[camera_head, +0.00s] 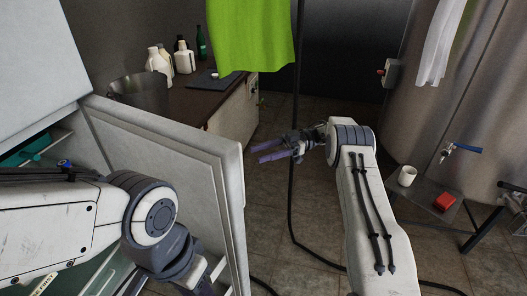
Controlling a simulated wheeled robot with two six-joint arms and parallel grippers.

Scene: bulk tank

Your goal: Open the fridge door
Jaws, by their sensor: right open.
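The fridge door (185,160) stands swung out at the left, its pale inner face and thick edge toward me. Part of the fridge interior (45,145) shows behind my left arm, with a teal item (32,150) on a shelf. My left arm lies across the opening, and its wrist is at the inner side of the door. The left fingers are hidden or cut off at the bottom edge. My right gripper (268,151) is open and empty, its purple fingers pointing left, just right of the door's free edge. I cannot tell whether it touches the door.
A counter (235,95) behind the door holds a metal pot (140,92) and several bottles. A green cloth (250,35) hangs above. A dark cable (292,215) runs down to the tiled floor. At right, a small table (425,193) bears a white cup (407,175) beside a large steel tank (460,110).

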